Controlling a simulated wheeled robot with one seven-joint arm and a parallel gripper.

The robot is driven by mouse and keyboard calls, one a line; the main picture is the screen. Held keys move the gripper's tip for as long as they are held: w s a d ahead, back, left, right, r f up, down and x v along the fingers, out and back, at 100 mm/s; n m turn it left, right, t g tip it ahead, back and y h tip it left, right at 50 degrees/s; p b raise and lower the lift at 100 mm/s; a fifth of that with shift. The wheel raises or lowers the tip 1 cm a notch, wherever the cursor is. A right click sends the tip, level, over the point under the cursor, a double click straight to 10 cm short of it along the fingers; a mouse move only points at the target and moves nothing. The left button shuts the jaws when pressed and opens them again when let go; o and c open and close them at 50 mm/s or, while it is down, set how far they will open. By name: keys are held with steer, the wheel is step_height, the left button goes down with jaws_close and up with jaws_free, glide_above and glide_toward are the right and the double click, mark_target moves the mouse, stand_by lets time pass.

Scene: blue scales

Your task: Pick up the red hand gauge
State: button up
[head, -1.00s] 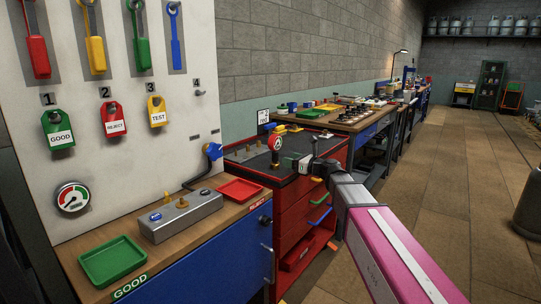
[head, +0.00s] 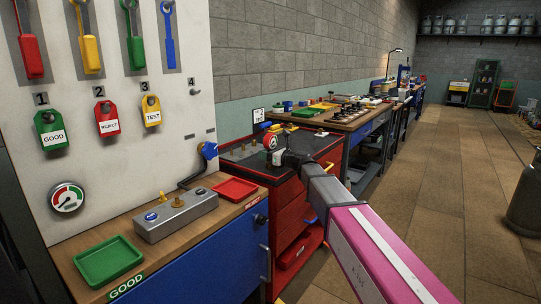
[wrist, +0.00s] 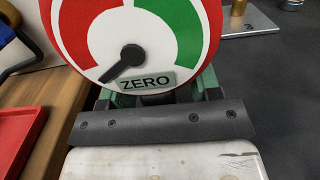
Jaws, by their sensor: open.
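The red hand gauge (head: 271,141) stands over the top of the red cabinet, its round head upright. In the wrist view its red, white and green dial (wrist: 145,35) fills the top, with a black pointer and a ZERO label. My gripper (head: 277,157) is open, close up against the gauge at its lower right in the head view. In the wrist view green finger parts show on both sides below the dial. The dial hides the fingertips, and I cannot tell whether they touch the gauge.
The red cabinet (head: 293,207) has a dark top with a grey block (head: 240,152) with brass posts left of the gauge. The blue bench holds a red tray (head: 235,190), a grey block (head: 176,216) and a green tray (head: 108,262). A wall gauge (head: 67,197) hangs on the white board.

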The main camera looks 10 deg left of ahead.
jaws_close()
steer(key=shift+r, duration=0.1)
